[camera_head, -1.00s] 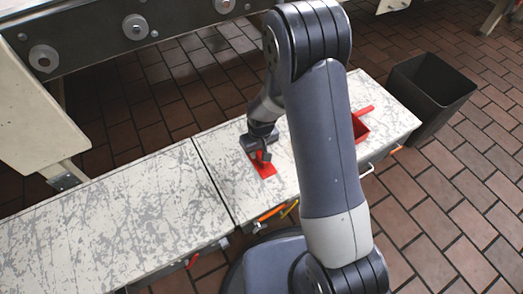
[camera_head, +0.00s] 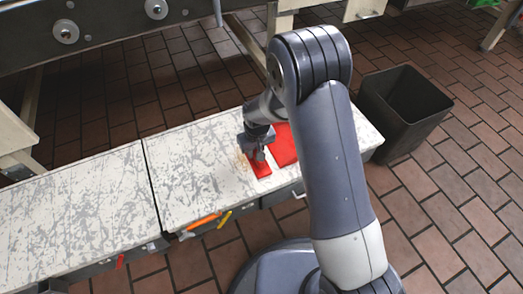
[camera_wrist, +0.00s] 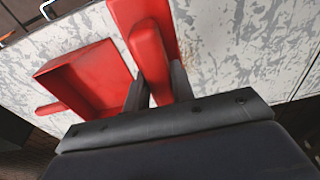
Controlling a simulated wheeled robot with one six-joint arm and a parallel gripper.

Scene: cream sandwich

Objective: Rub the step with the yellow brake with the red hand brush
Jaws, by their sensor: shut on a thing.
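My gripper (camera_head: 256,150) is shut on the red hand brush (camera_head: 261,170). In the wrist view the brush (camera_wrist: 148,42) runs forward from between the two fingers (camera_wrist: 158,90). The brush is low over the right section of the white, grey-scuffed step (camera_head: 190,180); I cannot tell whether its bristles touch. The yellow brake (camera_head: 224,219) is on this section's front edge, beside an orange lever (camera_head: 203,223). A faint brownish mark (camera_head: 242,160) lies on the step just left of the brush; it also shows in the wrist view (camera_wrist: 188,46).
A red dustpan (camera_head: 284,146) lies on the step just right of the brush, partly behind my arm; the wrist view shows its tray (camera_wrist: 90,78). A second step section (camera_head: 70,205) with a red lever (camera_head: 120,261) adjoins at left. A dark bin (camera_head: 405,110) stands beyond the right end.

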